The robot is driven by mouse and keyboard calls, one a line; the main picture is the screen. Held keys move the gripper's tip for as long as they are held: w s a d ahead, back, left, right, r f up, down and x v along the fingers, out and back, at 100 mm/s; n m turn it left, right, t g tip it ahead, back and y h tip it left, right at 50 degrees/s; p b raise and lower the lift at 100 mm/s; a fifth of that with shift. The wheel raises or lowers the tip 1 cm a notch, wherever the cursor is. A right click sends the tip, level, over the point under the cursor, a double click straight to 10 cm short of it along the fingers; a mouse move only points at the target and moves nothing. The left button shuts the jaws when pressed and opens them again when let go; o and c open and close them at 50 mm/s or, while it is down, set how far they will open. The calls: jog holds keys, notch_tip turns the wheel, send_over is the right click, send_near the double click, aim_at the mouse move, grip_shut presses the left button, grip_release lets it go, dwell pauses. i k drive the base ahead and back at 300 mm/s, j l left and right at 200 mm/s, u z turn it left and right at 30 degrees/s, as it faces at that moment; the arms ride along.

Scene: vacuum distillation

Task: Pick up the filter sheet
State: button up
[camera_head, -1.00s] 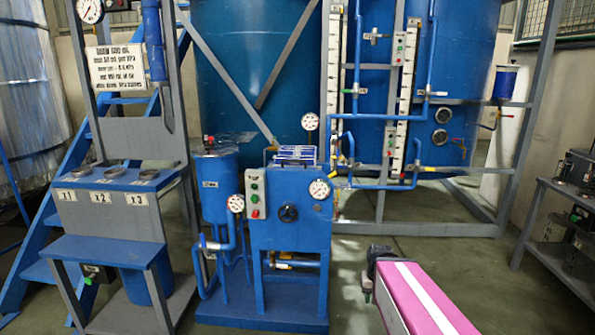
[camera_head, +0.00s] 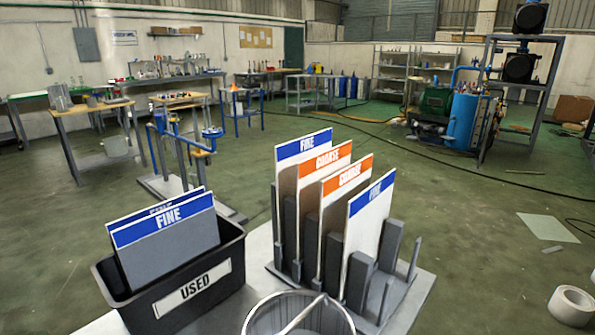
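Several upright filter sheets stand in a grey slotted rack (camera_head: 402,303) on a light table. From back to front they are a FINE sheet with a blue band (camera_head: 303,146), a COARSE sheet with an orange band (camera_head: 326,160), another COARSE sheet (camera_head: 348,175) and a FINE sheet (camera_head: 372,205) nearest. A black bin labelled USED (camera_head: 190,290), left of the rack, holds more sheets. Its front FINE sheet (camera_head: 168,245) is tilted, with another behind it. My gripper is not in view.
A round metal vessel (camera_head: 275,318) stands at the bottom edge in front of the rack, partly cut off. A white roll (camera_head: 571,306) is at the lower right. Workbenches (camera_head: 95,107) and a blue machine (camera_head: 468,122) stand farther back, with open green floor between.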

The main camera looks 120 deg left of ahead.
aim_at(367, 213)
jog(key=u, duration=4.2)
